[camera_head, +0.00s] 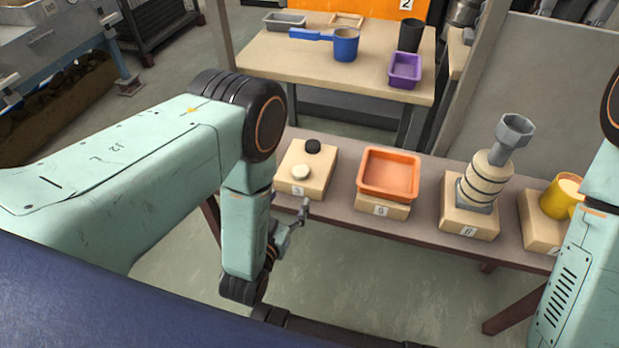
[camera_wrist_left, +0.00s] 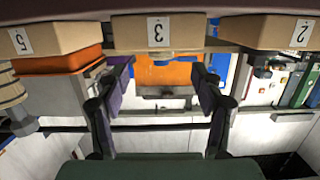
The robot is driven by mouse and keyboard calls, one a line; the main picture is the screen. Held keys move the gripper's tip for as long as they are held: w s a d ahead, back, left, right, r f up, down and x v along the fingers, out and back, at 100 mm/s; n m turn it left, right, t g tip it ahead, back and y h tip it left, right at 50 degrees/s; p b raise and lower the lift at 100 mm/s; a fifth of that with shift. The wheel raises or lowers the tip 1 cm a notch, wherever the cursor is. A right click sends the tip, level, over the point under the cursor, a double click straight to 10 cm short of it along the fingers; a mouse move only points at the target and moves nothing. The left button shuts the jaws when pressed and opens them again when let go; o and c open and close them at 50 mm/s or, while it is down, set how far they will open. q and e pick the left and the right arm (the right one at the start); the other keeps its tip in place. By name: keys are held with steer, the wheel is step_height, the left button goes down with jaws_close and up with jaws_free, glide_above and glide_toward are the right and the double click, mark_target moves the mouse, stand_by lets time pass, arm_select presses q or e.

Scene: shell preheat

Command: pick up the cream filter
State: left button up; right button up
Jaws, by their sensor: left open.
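My right gripper is out of view.
Along the bench (camera_head: 420,228) stand an orange tray (camera_head: 388,174), a grinder-like device (camera_head: 487,178) and a yellow mug (camera_head: 560,197), each on a block. A farther table (camera_head: 300,50) holds a blue pan (camera_head: 345,44) and purple tray (camera_head: 404,70). Open floor lies before the bench.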

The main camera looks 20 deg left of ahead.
mark_target(299, 174)
arm_select(q)
steer(key=shift+t, duration=0.3)
steer(key=w+b, duration=0.2)
steer(key=w, duration=0.5)
steer(key=shift+w+b, duration=0.4)
steer(key=shift+w+d, duration=0.1)
steer(key=shift+w, duration=0.2)
steer(key=shift+s, duration=0.1)
steer(key=c, duration=0.9)
